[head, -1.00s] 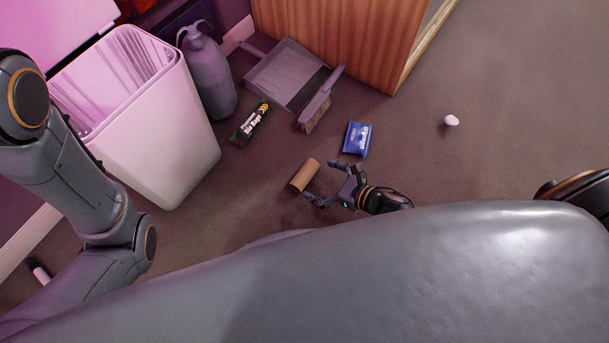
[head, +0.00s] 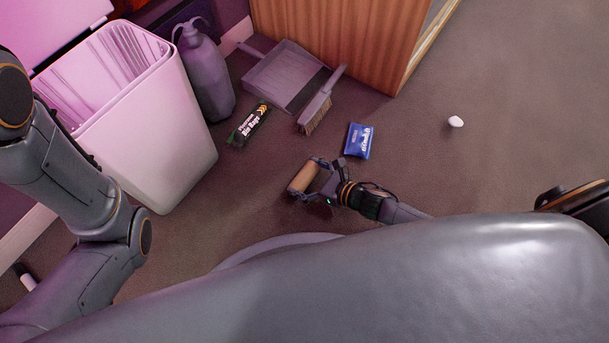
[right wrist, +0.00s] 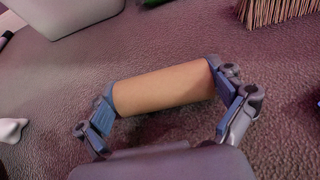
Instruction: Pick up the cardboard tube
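The cardboard tube (head: 303,178) is a plain brown roll lying on the carpet in front of the dustpan. It also shows across the middle of the right wrist view (right wrist: 163,89). My right gripper (head: 308,180) is low at the floor around the tube, with one finger at each end of it. In the right wrist view the fingers (right wrist: 162,94) are spread wide, and the pads are at or very near the tube's ends; firm contact cannot be made out. My left arm enters at the left of the head view, but its gripper is not visible.
A blue packet (head: 359,140) lies just beyond my right gripper. A black bin-bag roll (head: 249,125), hand brush (head: 318,105) and dustpan (head: 284,75) lie further back. A white bin (head: 165,135) stands left beside a grey bottle (head: 205,75). Carpet at right is mostly clear.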

